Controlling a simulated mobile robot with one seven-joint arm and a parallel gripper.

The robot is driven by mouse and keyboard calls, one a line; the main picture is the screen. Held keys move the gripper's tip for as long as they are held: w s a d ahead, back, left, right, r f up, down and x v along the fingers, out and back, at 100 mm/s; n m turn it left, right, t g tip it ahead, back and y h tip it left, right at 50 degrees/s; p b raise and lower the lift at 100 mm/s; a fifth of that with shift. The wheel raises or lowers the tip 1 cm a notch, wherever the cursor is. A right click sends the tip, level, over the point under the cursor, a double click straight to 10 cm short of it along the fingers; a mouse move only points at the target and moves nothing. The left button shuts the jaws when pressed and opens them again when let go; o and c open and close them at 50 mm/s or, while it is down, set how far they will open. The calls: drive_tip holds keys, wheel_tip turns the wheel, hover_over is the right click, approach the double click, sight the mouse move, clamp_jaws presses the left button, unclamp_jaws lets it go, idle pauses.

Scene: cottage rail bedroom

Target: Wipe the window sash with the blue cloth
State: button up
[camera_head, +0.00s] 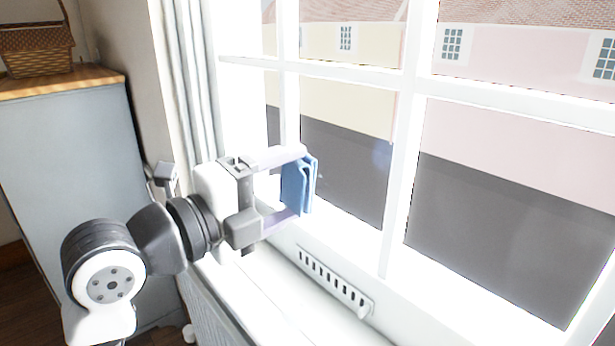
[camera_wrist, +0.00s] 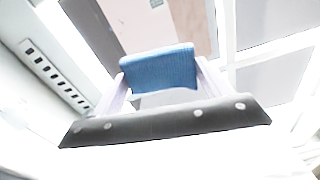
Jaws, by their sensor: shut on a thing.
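The blue cloth (camera_head: 298,186) is folded and held between the two fingers of my gripper (camera_head: 290,188). My gripper is shut on it, and the cloth also shows between the fingers in the wrist view (camera_wrist: 158,70). The white window sash (camera_head: 402,140) has upright and level bars around several panes. The cloth is in front of the lower left pane, near the left upright bar. I cannot tell whether the cloth touches the sash or glass. The sash bars also show behind the cloth in the wrist view (camera_wrist: 226,35).
A white sill (camera_head: 290,300) with a slotted vent (camera_head: 335,283) runs below the window. A grey cabinet (camera_head: 70,170) with a wicker basket (camera_head: 38,50) on top stands at the far left. The space right of my gripper is clear.

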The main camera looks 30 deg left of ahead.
sight(325, 186)
drive_tip(key=w+a+f+p, duration=0.4)
drive_tip(key=a+f+p, duration=0.15)
drive_tip(key=a, duration=0.25)
drive_tip(key=x, duration=0.6)
drive_tip(key=shift+f, duration=0.35)
drive_tip(key=shift+p+x, duration=0.3)
drive_tip(key=shift+x, duration=0.7)
idle(0.3)
drive_tip(key=shift+s+d, duration=0.35)
drive_tip(key=shift+d, duration=0.5)
drive_tip(key=shift+s+d, duration=0.4)
drive_tip(key=shift+d, duration=0.45)
drive_tip(key=shift+w+d, duration=0.15)
